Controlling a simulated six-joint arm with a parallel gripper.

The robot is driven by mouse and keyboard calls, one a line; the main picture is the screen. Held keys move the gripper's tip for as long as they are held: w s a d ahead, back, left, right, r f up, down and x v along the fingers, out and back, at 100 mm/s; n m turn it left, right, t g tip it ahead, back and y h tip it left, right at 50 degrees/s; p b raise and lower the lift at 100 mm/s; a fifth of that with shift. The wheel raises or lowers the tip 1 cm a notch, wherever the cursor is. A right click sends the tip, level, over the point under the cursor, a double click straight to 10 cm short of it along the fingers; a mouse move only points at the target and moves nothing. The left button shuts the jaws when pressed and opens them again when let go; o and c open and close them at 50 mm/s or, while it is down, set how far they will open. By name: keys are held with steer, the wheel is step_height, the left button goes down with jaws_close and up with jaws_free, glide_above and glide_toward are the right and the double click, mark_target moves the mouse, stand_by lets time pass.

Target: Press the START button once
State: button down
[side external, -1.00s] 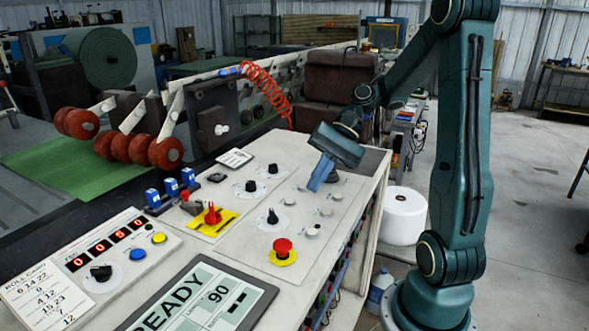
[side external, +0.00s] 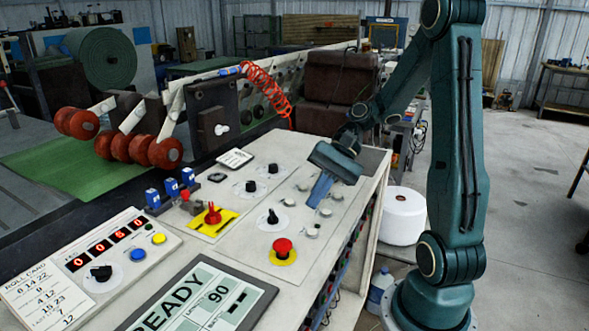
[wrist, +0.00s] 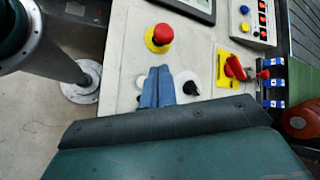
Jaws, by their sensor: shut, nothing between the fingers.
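The sloped white control panel (side external: 255,215) carries several small pale round buttons, such as one near the red mushroom button (side external: 312,232) and one farther back (side external: 337,196). No label is legible on them, so I cannot tell which is START. My gripper (side external: 314,206) is shut and empty, its blue fingers pointing down over this group of buttons. I cannot tell whether the tips touch the panel. In the wrist view the shut fingers (wrist: 157,72) cover part of the panel, just short of the red mushroom button (wrist: 162,35) on its yellow base.
A black rotary knob (side external: 272,217) stands left of my gripper. A red switch on a yellow plate (side external: 212,214) lies farther left. A display reading READY (side external: 205,295) sits at the front. Blue blocks (side external: 171,187) and a coiled red hose (side external: 268,88) are behind.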

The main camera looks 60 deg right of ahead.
mark_target(315, 229)
steer(key=shift+f, duration=2.35)
